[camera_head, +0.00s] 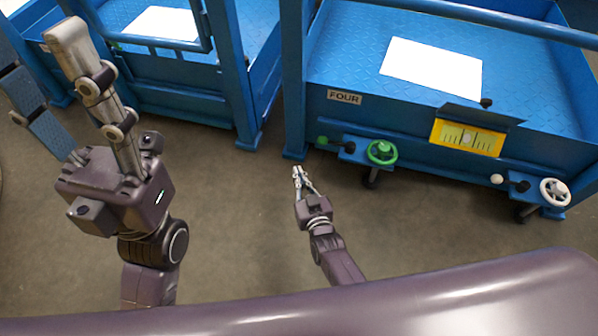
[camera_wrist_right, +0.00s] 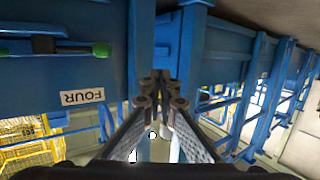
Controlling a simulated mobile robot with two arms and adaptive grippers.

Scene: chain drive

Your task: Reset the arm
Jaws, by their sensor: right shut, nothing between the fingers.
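My right gripper (camera_head: 298,172) is low in the middle of the head view, in front of the gap between two blue carts. Its fingers are together with nothing between them. The right wrist view shows its fingertips (camera_wrist_right: 161,88) meeting before a blue upright post, with no visible contact. My left gripper (camera_head: 45,85) is large and close at the left of the head view. Its two fingers are spread apart and the space between them looks empty. It overlaps the left cart in the picture.
The right blue cart (camera_head: 350,70) has a "FOUR" label (camera_head: 344,97), a white sheet (camera_head: 432,67), a yellow scale (camera_head: 466,138), a green handwheel (camera_head: 382,152) and a white handwheel (camera_head: 555,191). The left cart (camera_head: 180,98) bears another white sheet (camera_head: 160,24). Brown floor (camera_head: 235,220) is clear between my arms.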

